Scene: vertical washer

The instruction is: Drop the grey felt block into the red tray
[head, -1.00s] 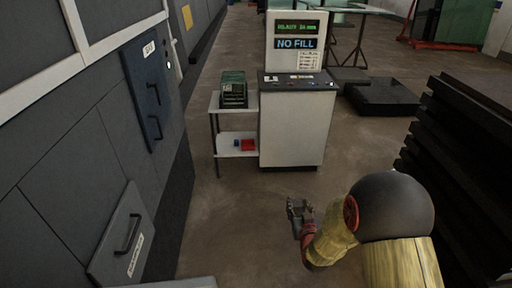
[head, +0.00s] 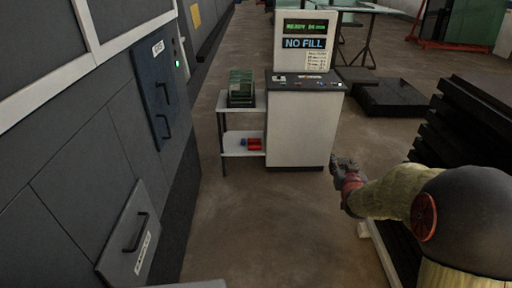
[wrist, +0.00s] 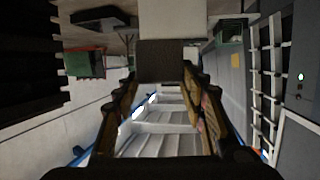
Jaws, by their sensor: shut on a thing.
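My gripper (head: 346,163) is out over the floor in the head view, just right of the white console. In the wrist view the fingers (wrist: 160,80) are closed on a dark grey block (wrist: 163,60), held at their tips. The block cannot be made out in the head view. A small red object (head: 254,144) lies on the lower shelf of the stand left of the console. It is too small to tell for sure that it is the red tray. My gripper is well to the right of it and apart from it.
The white console (head: 298,125) reads NO FILL. A green rack (head: 241,88) stands on the upper shelf (head: 224,100). Grey machine panels with handles (head: 165,126) line the left. Black stacked slats (head: 470,125) stand at right. The floor (head: 250,220) in front is clear.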

